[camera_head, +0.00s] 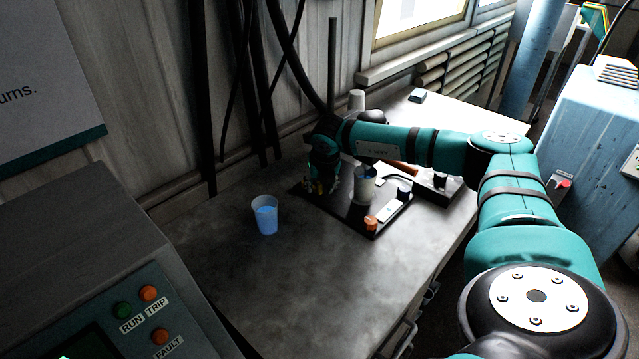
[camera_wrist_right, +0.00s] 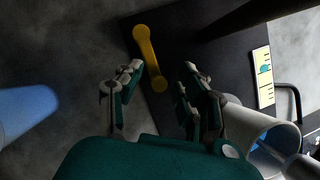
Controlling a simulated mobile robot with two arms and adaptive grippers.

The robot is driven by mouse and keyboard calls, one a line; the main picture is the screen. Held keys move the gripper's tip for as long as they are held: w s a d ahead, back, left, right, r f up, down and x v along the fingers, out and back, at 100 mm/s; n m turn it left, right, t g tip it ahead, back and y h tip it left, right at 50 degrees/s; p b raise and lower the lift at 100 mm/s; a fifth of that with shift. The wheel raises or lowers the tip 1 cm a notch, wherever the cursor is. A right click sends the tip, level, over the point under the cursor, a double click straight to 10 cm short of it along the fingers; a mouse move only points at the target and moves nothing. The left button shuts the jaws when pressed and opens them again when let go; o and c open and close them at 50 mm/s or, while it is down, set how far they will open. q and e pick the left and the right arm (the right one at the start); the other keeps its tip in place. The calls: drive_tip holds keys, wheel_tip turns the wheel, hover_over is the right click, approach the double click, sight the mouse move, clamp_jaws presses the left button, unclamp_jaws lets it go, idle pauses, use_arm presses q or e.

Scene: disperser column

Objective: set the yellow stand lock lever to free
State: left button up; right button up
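The yellow lock lever (camera_wrist_right: 146,48) shows in the right wrist view as a short bar with rounded ends, lying slantwise over the dark base plate (camera_wrist_right: 205,50). My right gripper (camera_wrist_right: 162,76) is open, pointing down, with one finger on each side of the lever's near end. I cannot tell whether either finger touches it. In the head view, my right gripper (camera_head: 323,184) is low over the left part of the black base plate (camera_head: 345,212), and it mostly hides the lever; only small yellow bits show. My left gripper is not in view.
A blue-filled cup (camera_head: 264,216) stands on the bench left of the plate. A metal vessel (camera_head: 365,186) stands just right of my gripper. An orange knob (camera_head: 370,223) is at the plate's front corner. A vertical rod (camera_head: 332,60) rises behind. The front bench is clear.

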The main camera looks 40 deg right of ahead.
drive_tip(key=shift+s+r, duration=0.1)
clamp_jaws()
drive_tip(key=shift+a, duration=0.1)
idle(0.3)
drive_tip(key=shift+a+f+m+h+b, duration=0.25)
drive_tip(key=shift+a+m+h+b, duration=0.1)
drive_tip(key=shift+m+b, duration=0.35)
drive_tip(key=a+m+b, duration=0.1)
drive_tip(key=m+g+b, duration=0.1)
drive_tip(key=m, duration=0.1)
drive_tip(key=shift+w+a+h, duration=0.2)
drive_tip(key=shift+a+h, duration=0.15)
drive_tip(key=m, duration=0.1)
drive_tip(key=a+m+g+b, duration=0.1)
drive_tip(key=m, duration=0.1)
drive_tip(key=w+a+m+b, duration=0.1)
drive_tip(key=m, duration=0.1)
drive_tip(key=shift+g+h, duration=0.3)
drive_tip(key=shift+g, duration=0.1)
drive_tip(key=shift+w+a+r+m+g+b, duration=0.1)
drive_tip(key=shift+w+a+m+g+b, duration=0.15)
drive_tip(key=shift+m, duration=0.5)
drive_tip(key=shift+w+a+f+m+g, duration=0.1)
drive_tip(key=shift+w+m+g, duration=0.25)
drive_tip(key=shift+m, duration=0.45)
drive_tip(key=shift+w+a+r+m+g+b, duration=0.1)
drive_tip(key=shift+w+a+m+g+b, duration=0.15)
drive_tip(key=shift+m, duration=0.5)
